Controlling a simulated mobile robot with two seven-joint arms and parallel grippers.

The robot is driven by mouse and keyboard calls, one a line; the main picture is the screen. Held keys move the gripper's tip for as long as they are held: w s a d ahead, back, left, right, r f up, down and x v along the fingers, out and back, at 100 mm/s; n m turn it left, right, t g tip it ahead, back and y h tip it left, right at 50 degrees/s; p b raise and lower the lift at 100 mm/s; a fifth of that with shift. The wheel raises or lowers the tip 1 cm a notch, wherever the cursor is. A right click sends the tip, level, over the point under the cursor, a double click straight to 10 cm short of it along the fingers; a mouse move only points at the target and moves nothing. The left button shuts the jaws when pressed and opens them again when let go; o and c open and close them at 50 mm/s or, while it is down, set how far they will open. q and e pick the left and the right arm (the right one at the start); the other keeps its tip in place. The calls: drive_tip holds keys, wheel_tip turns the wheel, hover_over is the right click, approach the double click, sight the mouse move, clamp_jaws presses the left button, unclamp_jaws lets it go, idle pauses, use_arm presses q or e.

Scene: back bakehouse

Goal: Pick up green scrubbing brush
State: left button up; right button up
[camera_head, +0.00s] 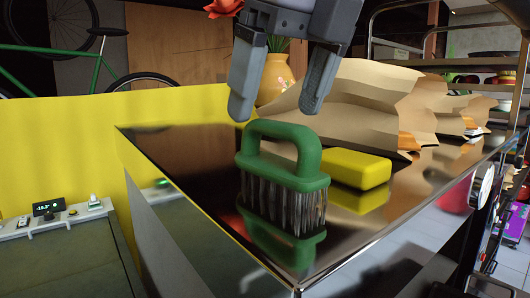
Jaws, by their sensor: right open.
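The green scrubbing brush (284,166) stands upright, bristles down, on a shiny metal tabletop (200,165). Its looped handle is on top, and its reflection shows below it. My right gripper (279,108) comes down from the top of the view, fingers spread apart and empty. Its fingertips are just above and to either side of the brush's handle; from this view I cannot tell the exact gap in depth. My left gripper is not in view.
A yellow block (356,168) lies just right of the brush. Crumpled brown paper bags (365,100) and an orange vase (274,80) stand behind. A yellow panel (60,150) is at the left. The tabletop's front corner is close to the brush.

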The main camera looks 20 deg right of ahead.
sight(274, 157)
drive_tip(key=shift+x, duration=0.85)
drive_tip(key=x, duration=0.3)
drive_tip(key=p+x, duration=0.1)
drive_tip(key=x, duration=0.1)
drive_tip(key=shift+d, duration=0.35)
drive_tip(key=c, duration=1.2)
